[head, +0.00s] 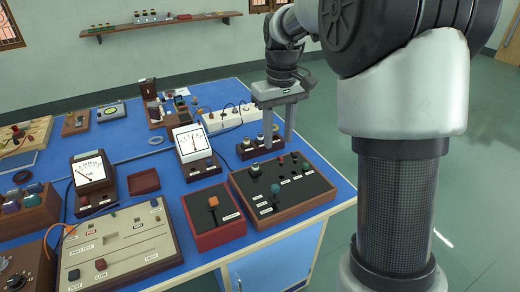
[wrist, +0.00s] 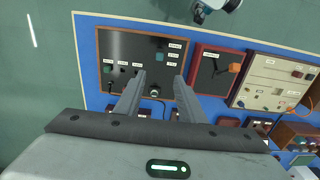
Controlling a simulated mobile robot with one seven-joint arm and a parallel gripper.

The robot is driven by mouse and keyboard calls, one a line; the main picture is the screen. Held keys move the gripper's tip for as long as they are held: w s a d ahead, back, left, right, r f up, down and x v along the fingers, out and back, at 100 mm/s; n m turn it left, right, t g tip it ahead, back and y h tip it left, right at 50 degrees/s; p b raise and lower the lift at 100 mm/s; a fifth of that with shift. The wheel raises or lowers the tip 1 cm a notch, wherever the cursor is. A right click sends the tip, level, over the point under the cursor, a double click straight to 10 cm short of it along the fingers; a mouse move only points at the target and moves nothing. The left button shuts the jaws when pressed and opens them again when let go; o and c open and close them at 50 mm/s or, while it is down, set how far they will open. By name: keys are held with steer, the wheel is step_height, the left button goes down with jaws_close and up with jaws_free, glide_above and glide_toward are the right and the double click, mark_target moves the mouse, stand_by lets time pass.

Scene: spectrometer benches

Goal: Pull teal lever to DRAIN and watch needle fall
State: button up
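A dark panel in a wooden frame (head: 318,192) lies at the right end of the blue bench; it also shows in the wrist view (wrist: 118,45). A teal-topped lever (head: 275,188) stands near its front, beside a column of small white labels too small to read. A white-faced gauge (head: 191,142) with a dark needle stands behind and left of the panel; which dial belongs to the lever I cannot tell. My gripper (head: 279,146) is open and empty above the back of the panel, fingers pointing down, apart from the teal lever. The fingers also show in the wrist view (wrist: 159,77).
A red box with an orange-topped lever (head: 212,201) sits left of the panel. A second gauge (head: 90,168) and a cream control box (head: 120,245) stand farther left. A power strip (head: 230,117) lies behind the panel. Floor is clear to the right.

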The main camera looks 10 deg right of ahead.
mark_target(275, 186)
steer(key=f+b, duration=0.2)
steer(key=f, duration=1.6)
steer(key=shift+w, duration=0.2)
steer(key=shift+f, duration=0.1)
jaws_close()
